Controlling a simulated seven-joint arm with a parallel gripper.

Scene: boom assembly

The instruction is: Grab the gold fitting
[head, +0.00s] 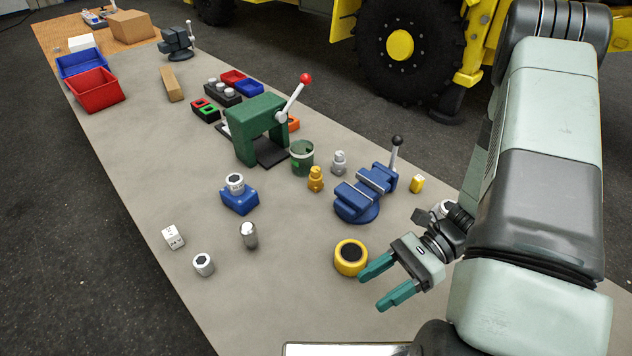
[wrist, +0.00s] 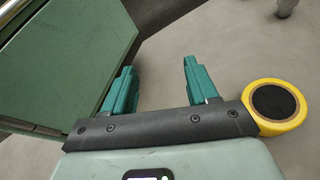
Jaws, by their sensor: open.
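The gold fitting (head: 315,178) stands upright on the grey table in the head view, between the green cup and the blue vise and in front of a silver fitting. It does not show in the wrist view. My gripper (head: 372,291) is open and empty at the near right of the table, well nearer than the fitting and to its right. Its two green fingers also show in the wrist view (wrist: 158,68), with bare grey surface between them.
A yellow ring-shaped part (head: 350,257) sits close beside my fingers; it also shows in the wrist view (wrist: 274,107). The blue vise (head: 362,193), green cup (head: 302,158), silver fitting (head: 339,163) and green press (head: 255,128) surround the fitting.

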